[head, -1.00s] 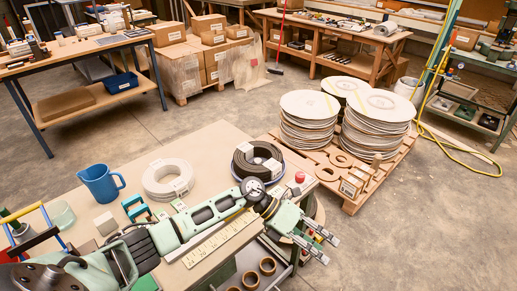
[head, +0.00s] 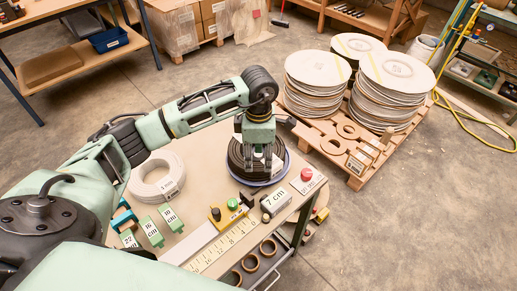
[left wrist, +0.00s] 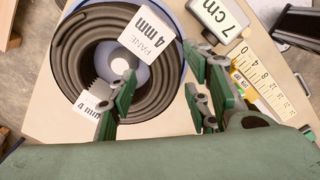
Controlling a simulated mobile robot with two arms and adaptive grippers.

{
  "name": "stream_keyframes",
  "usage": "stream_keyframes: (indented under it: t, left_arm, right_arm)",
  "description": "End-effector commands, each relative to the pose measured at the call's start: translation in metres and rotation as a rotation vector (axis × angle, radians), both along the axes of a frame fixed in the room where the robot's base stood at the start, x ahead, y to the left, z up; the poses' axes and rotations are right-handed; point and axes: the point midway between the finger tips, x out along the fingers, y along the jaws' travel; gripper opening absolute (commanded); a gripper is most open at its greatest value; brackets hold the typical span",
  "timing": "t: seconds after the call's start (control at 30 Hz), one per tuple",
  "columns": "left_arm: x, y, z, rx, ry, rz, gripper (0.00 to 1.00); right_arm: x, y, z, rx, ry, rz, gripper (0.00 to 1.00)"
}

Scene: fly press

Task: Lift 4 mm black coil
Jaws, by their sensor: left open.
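The black coil (head: 236,157) lies flat in a shallow blue dish (head: 262,183) near the table's far right corner. In the left wrist view the coil (left wrist: 70,65) carries white "4 mm" labels. My left gripper (head: 262,165) points down over the coil. In the left wrist view the open left gripper (left wrist: 160,92) has one finger over the coil's hole side and the other outside its edge, with the coil's wall between them. Whether the fingers touch it I cannot tell. My right gripper is out of view.
A white coil (head: 157,178) lies to the left. A "7 cm" block (head: 273,202), a red button (head: 306,175), a yellow ruler (head: 222,246) and green blocks (head: 151,231) are nearby. Stacked round discs (head: 390,85) stand on a pallet beyond the table.

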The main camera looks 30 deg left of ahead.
Motion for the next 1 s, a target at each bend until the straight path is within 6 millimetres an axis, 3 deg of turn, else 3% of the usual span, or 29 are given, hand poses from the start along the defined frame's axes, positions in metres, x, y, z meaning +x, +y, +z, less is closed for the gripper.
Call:
stream_keyframes:
  t: [0.4, 0.7, 1.0]
  left_arm:
    - [0.0, 0.001, -0.054, -0.005, 0.002, 0.001, 0.45]
    - [0.0, 0.002, -0.06, -0.003, -0.001, 0.0, 0.45]
    - [0.001, 0.002, -0.059, -0.003, -0.001, 0.001, 0.18]
  right_arm:
    - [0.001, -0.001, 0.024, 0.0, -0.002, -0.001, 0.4]
    - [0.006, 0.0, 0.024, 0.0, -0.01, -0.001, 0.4]
    - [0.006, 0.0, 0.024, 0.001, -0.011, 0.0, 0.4]
